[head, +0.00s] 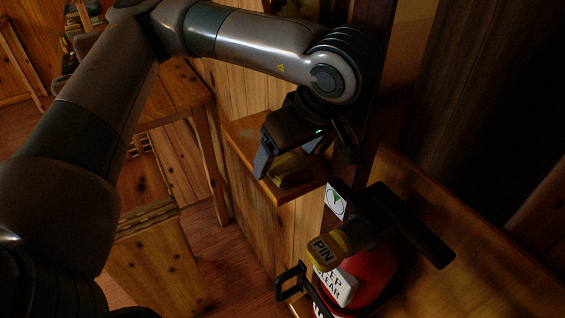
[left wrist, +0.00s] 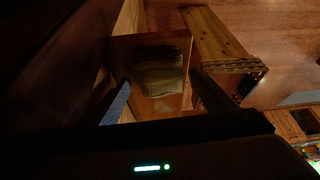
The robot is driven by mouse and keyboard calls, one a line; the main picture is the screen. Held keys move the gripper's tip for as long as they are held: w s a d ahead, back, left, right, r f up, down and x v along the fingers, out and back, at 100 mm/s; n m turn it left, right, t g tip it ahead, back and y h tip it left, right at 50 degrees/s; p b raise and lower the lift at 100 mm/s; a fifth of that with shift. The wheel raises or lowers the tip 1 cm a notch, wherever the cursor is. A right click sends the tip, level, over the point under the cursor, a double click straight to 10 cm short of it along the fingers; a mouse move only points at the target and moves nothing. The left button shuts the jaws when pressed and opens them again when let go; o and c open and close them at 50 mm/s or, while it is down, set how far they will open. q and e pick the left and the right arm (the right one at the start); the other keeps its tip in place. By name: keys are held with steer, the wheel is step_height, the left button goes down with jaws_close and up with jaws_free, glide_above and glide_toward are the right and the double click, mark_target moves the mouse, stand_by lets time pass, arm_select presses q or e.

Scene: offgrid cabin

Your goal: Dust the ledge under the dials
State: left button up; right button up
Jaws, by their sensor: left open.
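The wooden ledge (head: 240,146) juts from the plank wall, and it also shows in the left wrist view (left wrist: 124,58). A folded, yellowish-brown cloth-like thing (head: 292,172) lies on its near part. In the left wrist view the same cloth-like thing (left wrist: 160,78) shows between the fingers. A darker, greyish patch shows on the board beyond it. My left gripper (head: 304,158) is open above the ledge, with one finger to each side of the cloth. In the left wrist view its fingers (left wrist: 162,96) stand apart with nothing gripped. Contact with the cloth cannot be told. No dials show.
A red fire extinguisher (head: 373,278) with a yellow PIN tag (head: 325,250) and black handle stands close at the lower right. A wooden panel (head: 440,215) lies behind it. A wooden crate (head: 160,262) stands on the floor at the lower left. A dark post rises behind the gripper.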

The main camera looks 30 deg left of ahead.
steer(key=shift+s, duration=0.1)
